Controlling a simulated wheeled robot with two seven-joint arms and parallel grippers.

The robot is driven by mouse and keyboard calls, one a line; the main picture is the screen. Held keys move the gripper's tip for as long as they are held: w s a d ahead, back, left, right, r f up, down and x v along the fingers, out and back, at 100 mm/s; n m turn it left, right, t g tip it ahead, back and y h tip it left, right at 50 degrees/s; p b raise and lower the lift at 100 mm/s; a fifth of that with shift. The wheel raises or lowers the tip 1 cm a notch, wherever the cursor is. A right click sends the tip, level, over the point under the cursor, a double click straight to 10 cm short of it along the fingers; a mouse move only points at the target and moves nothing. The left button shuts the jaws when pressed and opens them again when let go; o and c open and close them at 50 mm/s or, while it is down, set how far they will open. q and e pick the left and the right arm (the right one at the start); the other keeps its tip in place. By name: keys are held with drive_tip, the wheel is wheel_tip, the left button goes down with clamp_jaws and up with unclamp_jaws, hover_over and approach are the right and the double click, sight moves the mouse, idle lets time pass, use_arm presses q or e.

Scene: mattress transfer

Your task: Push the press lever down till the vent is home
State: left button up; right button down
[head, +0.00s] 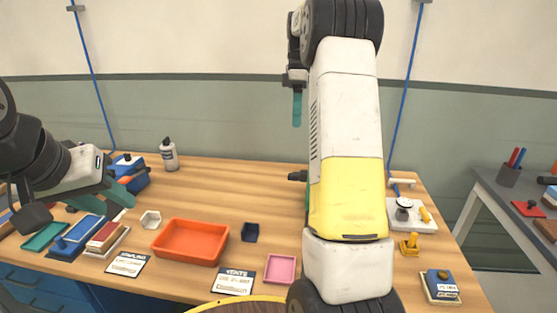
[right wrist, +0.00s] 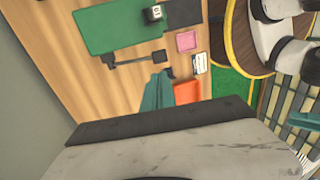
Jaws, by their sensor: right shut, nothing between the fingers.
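A dark bar with a black grip (right wrist: 158,57), which looks like the press lever, reaches over the edge of the green mat in the right wrist view. In the head view a dark stub (head: 297,176), probably its end, sticks out left of my right arm, which hides the rest of the press. I cannot make out the vent. My right gripper (head: 297,108) is raised, shut and empty, teal fingers down; the fingers (right wrist: 157,92) also show in the right wrist view, apart from the bar. My left gripper (head: 122,198) is over the left trays; its opening is unclear.
An orange tray (head: 190,241), a dark cup (head: 250,232) and a pink tray (head: 280,268) stand on the wooden table. A green mat (right wrist: 110,25) lies under the press area. A white board (head: 412,216) and yellow stand (head: 410,244) are at right. The back middle is clear.

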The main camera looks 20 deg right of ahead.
sight(294, 175)
drive_tip(key=shift+f, duration=0.15)
drive_tip(key=x, duration=1.3)
drive_tip(key=shift+s+f, duration=0.2)
drive_tip(key=shift+f, duration=0.1)
drive_tip(key=shift+s+f, duration=0.1)
